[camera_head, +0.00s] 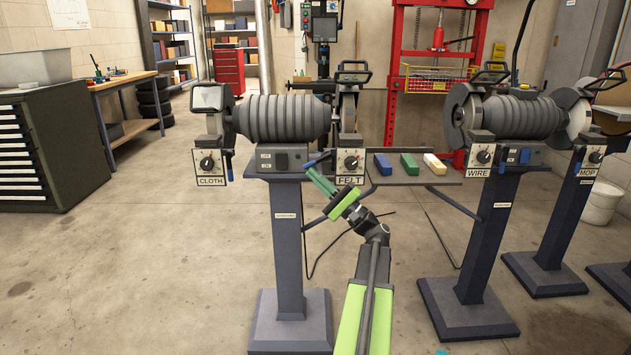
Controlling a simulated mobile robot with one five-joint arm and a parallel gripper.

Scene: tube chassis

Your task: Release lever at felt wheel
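The felt wheel (347,108) is at the right end of the left grinder, above a box with a dial (351,162) and a FELT label (349,181). A small blue lever (317,159) sticks out to the left of that box. My gripper (314,172), green and dark, reaches up from below right. Its tip is just under the lever in the picture. Whether it touches the lever, or whether its fingers are apart, is too small to tell.
A CLOTH box (209,164) is on the same grinder's left end. A shelf (414,177) with blue, green and white bars lies right of the felt box. A second grinder (510,116) stands further right. Floor is open to the left.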

